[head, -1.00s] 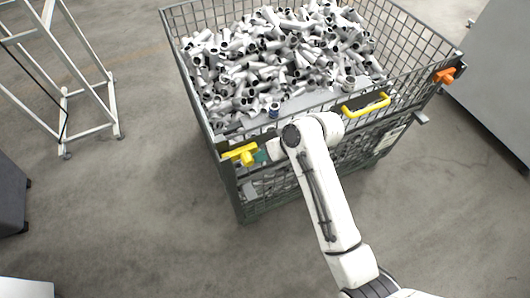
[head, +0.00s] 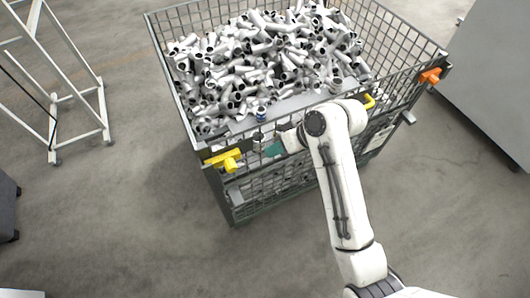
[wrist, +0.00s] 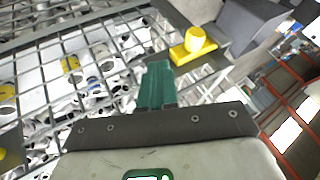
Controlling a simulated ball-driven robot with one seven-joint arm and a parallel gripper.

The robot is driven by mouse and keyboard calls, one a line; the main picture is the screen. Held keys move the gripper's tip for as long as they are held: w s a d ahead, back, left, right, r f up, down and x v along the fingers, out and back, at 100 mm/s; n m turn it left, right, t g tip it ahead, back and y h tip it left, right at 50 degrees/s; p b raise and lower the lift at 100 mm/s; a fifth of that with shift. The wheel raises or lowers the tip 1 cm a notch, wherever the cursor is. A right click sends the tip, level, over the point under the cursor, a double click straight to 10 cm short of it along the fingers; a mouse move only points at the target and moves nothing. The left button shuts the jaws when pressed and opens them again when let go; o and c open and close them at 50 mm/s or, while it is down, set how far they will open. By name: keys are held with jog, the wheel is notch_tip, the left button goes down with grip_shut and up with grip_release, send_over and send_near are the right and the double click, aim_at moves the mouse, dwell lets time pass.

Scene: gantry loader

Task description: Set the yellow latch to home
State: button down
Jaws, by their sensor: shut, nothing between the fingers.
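The yellow latch (head: 224,160) sits on the top rail at the near left corner of the wire crate (head: 236,216). Its bar lies roughly along the rail, with a round knob on its near side. In the wrist view the latch (wrist: 190,49) shows ahead and to the right of the fingertips. My gripper (head: 274,149) is just right of the latch by the crate's front rail, apart from it. Its teal fingers (wrist: 156,85) are together and empty in the wrist view. My arm hides part of the front rail.
Grey pipe fittings (head: 255,60) fill the crate. A yellow handle (head: 370,101), partly hidden by my arm, is on the front. An orange latch (head: 430,76) is at the right corner. A white frame (head: 103,100) stands left and a grey cabinet (head: 495,85) right. Floor in front is clear.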

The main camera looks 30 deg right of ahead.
jog(key=shift+v, duration=1.4)
